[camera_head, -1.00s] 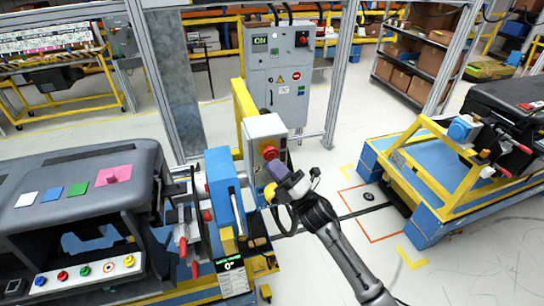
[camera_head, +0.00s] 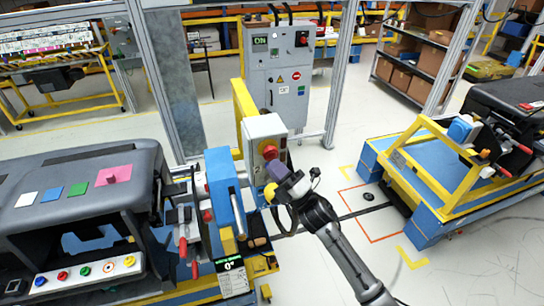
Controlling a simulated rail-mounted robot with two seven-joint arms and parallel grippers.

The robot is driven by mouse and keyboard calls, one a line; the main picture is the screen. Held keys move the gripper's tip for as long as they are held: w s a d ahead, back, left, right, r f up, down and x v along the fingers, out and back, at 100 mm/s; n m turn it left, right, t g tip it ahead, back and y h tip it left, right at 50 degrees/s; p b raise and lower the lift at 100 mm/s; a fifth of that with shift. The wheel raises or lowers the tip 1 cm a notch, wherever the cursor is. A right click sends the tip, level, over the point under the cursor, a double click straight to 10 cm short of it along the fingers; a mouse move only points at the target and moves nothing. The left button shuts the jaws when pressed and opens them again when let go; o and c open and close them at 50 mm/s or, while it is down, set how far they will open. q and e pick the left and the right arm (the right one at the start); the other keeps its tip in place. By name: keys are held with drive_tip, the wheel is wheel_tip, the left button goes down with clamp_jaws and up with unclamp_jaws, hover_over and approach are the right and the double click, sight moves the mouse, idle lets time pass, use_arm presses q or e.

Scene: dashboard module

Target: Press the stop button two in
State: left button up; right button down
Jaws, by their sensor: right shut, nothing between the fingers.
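A red round stop button (camera_head: 269,149) sits on the front of a grey box (camera_head: 262,128) mounted on a yellow post, near the middle of the head view. My right gripper (camera_head: 272,182) is shut and empty, just below the red button. From this view I cannot tell whether it touches the box. The gripper partly covers the lower part of the box. A tall grey control cabinet (camera_head: 282,104) behind it carries another red knob (camera_head: 303,39). My left gripper is not in view.
A dark dashboard module (camera_head: 75,200) with coloured buttons stands at left. A blue upright block (camera_head: 224,185) and a display (camera_head: 230,275) stand left of my gripper. A blue and yellow cart (camera_head: 420,170) is at right. Open floor lies between.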

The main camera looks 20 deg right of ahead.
drive_tip(key=shift+w, duration=0.15)
drive_tip(key=shift+w+f+b, duration=0.1)
drive_tip(key=shift+w+b, duration=0.15)
drive_tip(key=shift+b, duration=0.1)
drive_tip(key=shift+w, duration=0.15)
idle(0.5)
drive_tip(key=shift+w+b, duration=0.25)
drive_tip(key=shift+b, duration=0.05)
drive_tip(key=shift+s, duration=0.15)
idle(0.3)
drive_tip(key=shift+s, duration=0.15)
drive_tip(key=shift+s+p, duration=0.45)
drive_tip(key=shift+s, duration=0.05)
